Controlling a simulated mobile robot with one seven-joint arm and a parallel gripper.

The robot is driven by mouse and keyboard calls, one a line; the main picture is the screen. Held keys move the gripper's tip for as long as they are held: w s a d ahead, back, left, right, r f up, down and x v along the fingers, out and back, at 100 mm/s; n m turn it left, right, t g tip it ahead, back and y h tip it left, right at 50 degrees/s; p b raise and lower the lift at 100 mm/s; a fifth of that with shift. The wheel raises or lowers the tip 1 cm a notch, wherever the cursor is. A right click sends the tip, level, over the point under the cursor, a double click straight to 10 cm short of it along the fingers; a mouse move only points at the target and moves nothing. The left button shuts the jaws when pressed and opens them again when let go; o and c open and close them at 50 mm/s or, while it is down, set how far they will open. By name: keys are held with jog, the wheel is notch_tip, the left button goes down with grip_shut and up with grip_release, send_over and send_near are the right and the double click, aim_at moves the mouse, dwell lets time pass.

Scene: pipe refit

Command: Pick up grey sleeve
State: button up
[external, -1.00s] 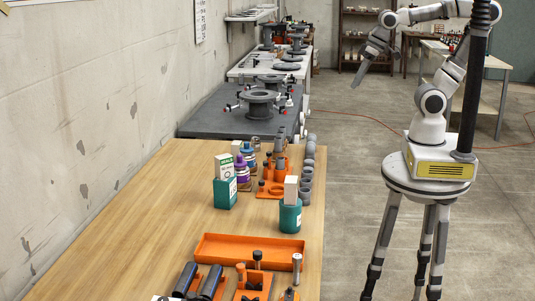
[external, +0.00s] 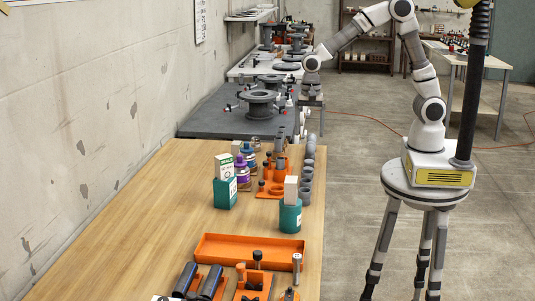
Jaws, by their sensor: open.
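Several grey ring-like or tubular pieces (external: 308,172) stand in a row along the right edge of the wooden table; one of them may be the grey sleeve, but I cannot tell which. A narrow grey cylinder (external: 297,262) also stands at the front right, by the orange tray. My gripper (external: 308,104) hangs below the wrist near the grey bench's right end, beyond the row of grey pieces and apart from them. It is open; its fingers are small and hard to make out here, and I see nothing held.
An orange tray (external: 215,254), teal holders (external: 290,217) with white boxes, purple and blue bottles (external: 243,171) and orange stands (external: 272,192) are on the wooden table (external: 130,230). A flanged grey pipe piece (external: 259,101) sits on the grey bench. The table's left part is clear.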

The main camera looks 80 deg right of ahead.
jog(key=b, duration=0.2)
send_near(307, 175)
jog(key=f, duration=0.1)
jog(key=d+f, duration=0.1)
jog(key=f, duration=0.1)
jog(key=d+f, duration=0.1)
jog(key=f, duration=0.1)
jog(key=shift+d+f, duration=0.15)
jog(key=shift+d, duration=0.1)
jog(key=f, duration=0.5)
jog(key=shift+a+f, duration=0.2)
jog(key=shift+f, duration=0.1)
grip_shut()
